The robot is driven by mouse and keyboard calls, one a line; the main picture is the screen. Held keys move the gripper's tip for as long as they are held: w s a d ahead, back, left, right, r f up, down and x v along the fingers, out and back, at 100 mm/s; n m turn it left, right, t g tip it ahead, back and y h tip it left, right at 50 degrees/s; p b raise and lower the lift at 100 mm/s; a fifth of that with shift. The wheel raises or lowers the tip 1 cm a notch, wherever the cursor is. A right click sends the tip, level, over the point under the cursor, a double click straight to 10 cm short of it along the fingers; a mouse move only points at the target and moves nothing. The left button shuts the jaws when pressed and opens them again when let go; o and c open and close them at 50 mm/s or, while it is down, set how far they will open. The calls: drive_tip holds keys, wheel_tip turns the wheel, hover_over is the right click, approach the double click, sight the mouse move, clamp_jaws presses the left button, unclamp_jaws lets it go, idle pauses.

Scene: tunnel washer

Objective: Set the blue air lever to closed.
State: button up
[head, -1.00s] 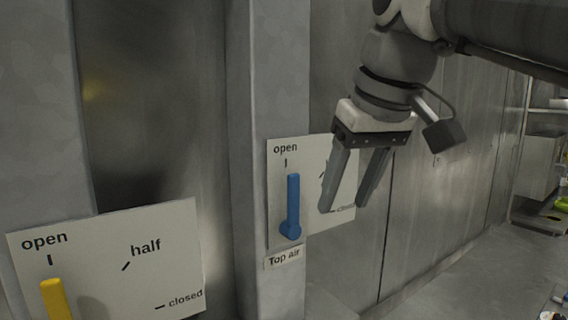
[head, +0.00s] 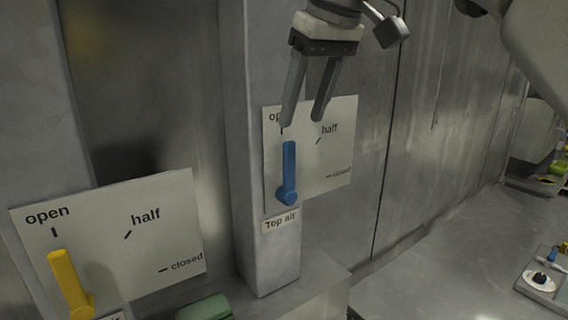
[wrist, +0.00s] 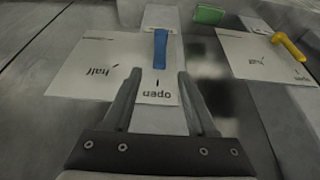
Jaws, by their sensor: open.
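The blue lever (head: 289,172) is on a white plate (head: 337,160) marked open, half and closed, above a "Top air" label (head: 281,221). It points up at the open mark. My gripper (head: 303,123) is open and empty, its fingers pointing down, just above the lever's top end. One finger overlaps part of the word "open" in the head view. In the wrist view the blue lever (wrist: 161,49) lies beyond and between the two fingertips (wrist: 169,73), apart from them.
A yellow lever (head: 68,283) on its own plate (head: 160,225) stands at the lower left, also pointing near open. A green object (head: 205,308) lies below, between the plates. A tray with small items (head: 546,278) is at the right.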

sight(291, 150)
drive_tip(key=x, duration=0.9)
drive_tip(key=shift+w+a+f+b, duration=0.15)
drive_tip(key=shift+f+b, duration=0.15)
drive_tip(key=shift+b, duration=0.1)
clamp_jaws()
idle(0.9)
